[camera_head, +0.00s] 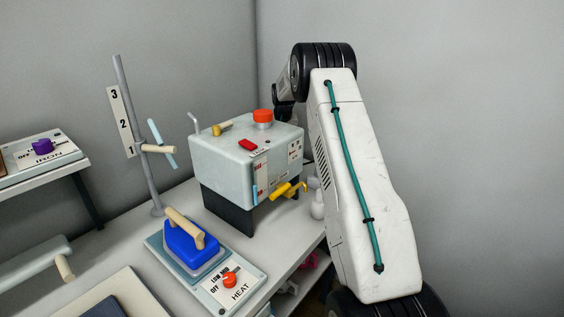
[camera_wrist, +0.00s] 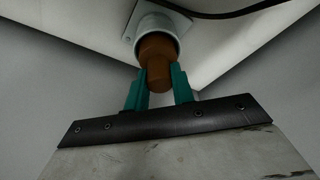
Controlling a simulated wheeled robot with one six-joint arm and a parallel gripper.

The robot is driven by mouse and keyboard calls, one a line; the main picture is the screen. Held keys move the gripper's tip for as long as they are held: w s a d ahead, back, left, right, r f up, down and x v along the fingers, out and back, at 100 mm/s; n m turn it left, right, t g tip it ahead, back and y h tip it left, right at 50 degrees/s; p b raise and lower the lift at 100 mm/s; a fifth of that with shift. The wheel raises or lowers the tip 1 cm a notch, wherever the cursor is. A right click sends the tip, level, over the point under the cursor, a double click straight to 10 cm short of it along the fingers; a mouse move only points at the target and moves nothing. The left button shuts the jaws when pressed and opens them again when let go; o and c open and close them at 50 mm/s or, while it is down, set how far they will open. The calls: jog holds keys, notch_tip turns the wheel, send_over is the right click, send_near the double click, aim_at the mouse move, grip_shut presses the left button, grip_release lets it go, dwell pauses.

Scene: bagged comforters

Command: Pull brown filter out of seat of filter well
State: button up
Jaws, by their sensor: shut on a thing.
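The brown filter (camera_wrist: 157,52) shows in the wrist view as a rounded brown cylinder. Its upper part sits inside the light grey ring of the filter well (camera_wrist: 155,24), and its lower end sticks out. My gripper (camera_wrist: 161,79) has its two teal fingers on either side of the filter's lower end, shut on it. In the head view the filter, the well and my gripper are hidden; my arm reaches behind the grey machine (camera_head: 245,160).
The grey machine has a red knob (camera_head: 263,117) and a yellow tap (camera_head: 289,190). A blue iron (camera_head: 191,243) and a pole (camera_head: 135,130) stand left of it. A dark cable (camera_wrist: 245,10) runs beside the well.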

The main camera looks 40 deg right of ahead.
jog(key=shift+r, duration=0.55)
jog(key=shift+r, duration=0.1)
jog(key=shift+r, duration=1)
jog(key=shift+r, duration=0.1)
jog(key=shift+r, duration=1)
jog(key=shift+r, duration=0.15)
jog(key=shift+r, duration=0.95)
jog(key=shift+s+d, duration=0.1)
